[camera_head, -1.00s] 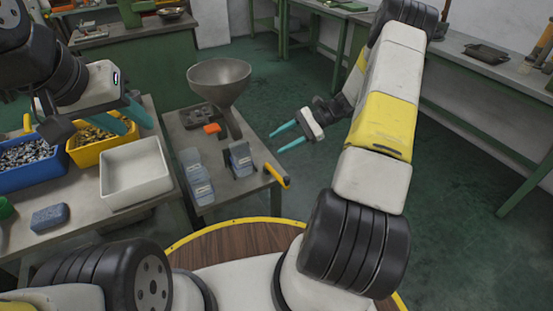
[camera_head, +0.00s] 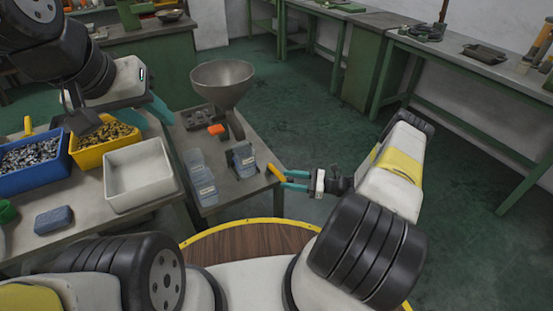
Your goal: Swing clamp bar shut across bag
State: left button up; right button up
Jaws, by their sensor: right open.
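A yellow-orange handle (camera_head: 276,173) sticks out at the right edge of the small grey table; it looks like the end of the clamp bar, but the bar itself is hard to make out. Two bluish labelled packs, a left one (camera_head: 200,181) and a right one (camera_head: 243,161), stand on that table below the metal funnel (camera_head: 222,82); I cannot tell which is the bag. My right gripper (camera_head: 283,180) is open, with its teal fingertips at the handle; contact is not clear. My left gripper (camera_head: 160,110) hangs near the yellow bin, its finger gap unclear.
A blue bin (camera_head: 35,180) of grey metal parts, a yellow bin (camera_head: 103,155) of brass-coloured parts and an empty white bin (camera_head: 140,177) stand on the left bench. A blue block (camera_head: 54,220) lies in front. An orange piece (camera_head: 216,130) lies near the funnel. Green floor is clear at right.

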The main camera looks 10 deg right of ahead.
jog(key=shift+x, duration=1.45)
grip_shut()
dwell(0.3)
